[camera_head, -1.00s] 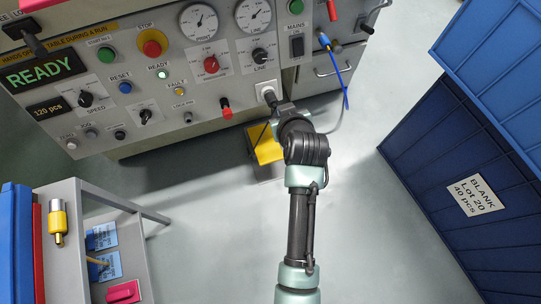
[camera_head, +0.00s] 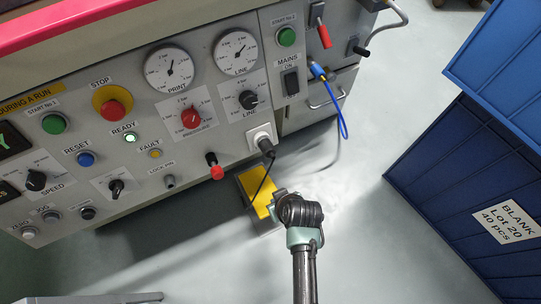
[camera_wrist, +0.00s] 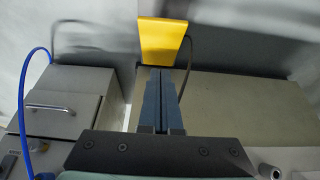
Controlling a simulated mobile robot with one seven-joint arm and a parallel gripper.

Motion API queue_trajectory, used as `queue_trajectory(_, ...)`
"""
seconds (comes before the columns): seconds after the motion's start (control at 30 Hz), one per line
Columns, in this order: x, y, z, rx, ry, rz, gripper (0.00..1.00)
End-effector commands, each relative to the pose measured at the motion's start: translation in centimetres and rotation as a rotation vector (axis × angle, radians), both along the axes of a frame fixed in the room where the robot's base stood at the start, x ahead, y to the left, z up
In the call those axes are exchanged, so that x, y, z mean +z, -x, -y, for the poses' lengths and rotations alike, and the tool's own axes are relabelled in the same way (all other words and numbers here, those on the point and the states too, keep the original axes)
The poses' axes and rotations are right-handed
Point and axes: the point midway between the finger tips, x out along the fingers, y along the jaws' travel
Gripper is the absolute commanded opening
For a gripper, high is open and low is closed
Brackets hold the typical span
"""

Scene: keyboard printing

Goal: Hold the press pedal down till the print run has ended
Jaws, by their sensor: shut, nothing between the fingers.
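In the wrist view the pedal (camera_wrist: 163,40) lies just beyond my fingertips. My gripper (camera_wrist: 162,72) is shut with nothing between its fingers and points toward the pedal. In the head view my wrist hides most of the gripper, beside the pedal's right edge. I cannot tell whether the tips touch the pedal. The green READY lamp (camera_head: 131,138) is lit.
The control panel holds a red STOP button (camera_head: 112,108), START No.1 (camera_head: 54,124), START No.2 (camera_head: 286,37) and a red-tipped lever (camera_head: 215,168). A blue cable (camera_head: 341,110) hangs at the right. Blue crates (camera_head: 455,160) stand at the right. The floor between is clear.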

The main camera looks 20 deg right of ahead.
Motion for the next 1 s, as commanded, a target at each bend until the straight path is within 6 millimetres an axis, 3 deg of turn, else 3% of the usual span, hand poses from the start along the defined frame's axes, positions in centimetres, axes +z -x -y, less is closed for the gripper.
queue_trajectory(0.27,-1.5,-0.6,0.0,0.000,0.000,0.001,0.00)
queue_trajectory(0.77,-9.8,-4.4,-0.1,0.000,0.001,0.002,0.00)
queue_trajectory(1.0,-12.3,-3.2,-0.1,0.000,0.000,0.001,0.00)
